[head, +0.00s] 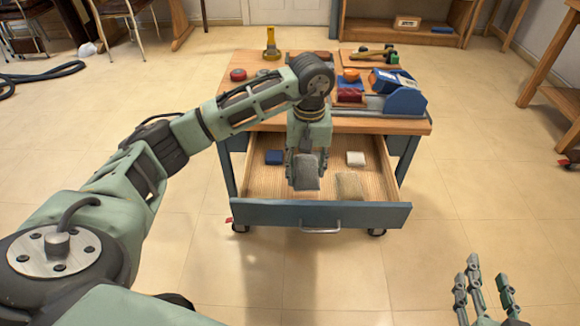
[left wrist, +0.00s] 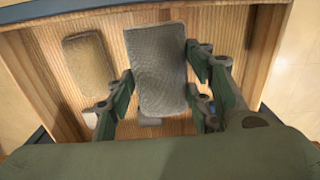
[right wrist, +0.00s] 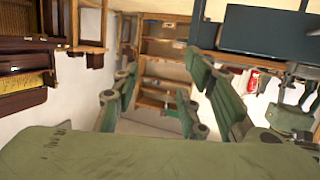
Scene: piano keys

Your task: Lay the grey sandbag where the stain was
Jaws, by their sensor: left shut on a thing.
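The grey sandbag (head: 307,172) is in my left gripper (head: 306,160), over the open wooden drawer (head: 270,185). In the left wrist view the sandbag (left wrist: 158,68) sits between the fingers of my left gripper (left wrist: 165,95), which are shut on its sides. I cannot tell whether its lower end touches the drawer floor. No stain shows on the visible drawer floor; the part under the sandbag is hidden. My right gripper (head: 485,290) is at the lower right of the head view, away from the drawer, with its fingers apart and nothing between them.
In the drawer are a tan bag (head: 350,186), a blue block (head: 273,157) and a white block (head: 355,158). The drawer front (head: 320,214) stands out from the workbench (head: 400,125). Floor in front is clear.

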